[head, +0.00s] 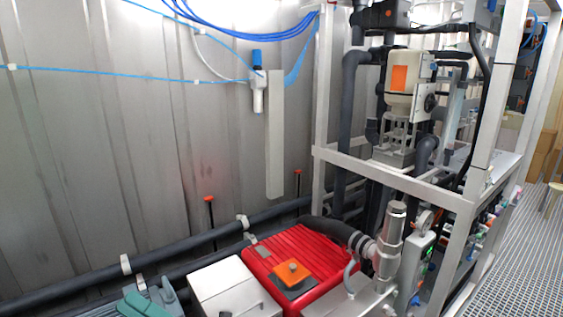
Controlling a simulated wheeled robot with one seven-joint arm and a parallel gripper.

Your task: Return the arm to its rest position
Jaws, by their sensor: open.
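My gripper and my arm do not show in the head view. No part of the picture tells what pose the arm holds.
A red ribbed machine (300,258) stands low in the middle beside a white box (233,287). A silver cylinder (392,240) rises right of it. A white metal frame (393,176) holds pipes. Dark pipes (85,282) run along the wall. A grating floor (515,265) lies clear at right.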

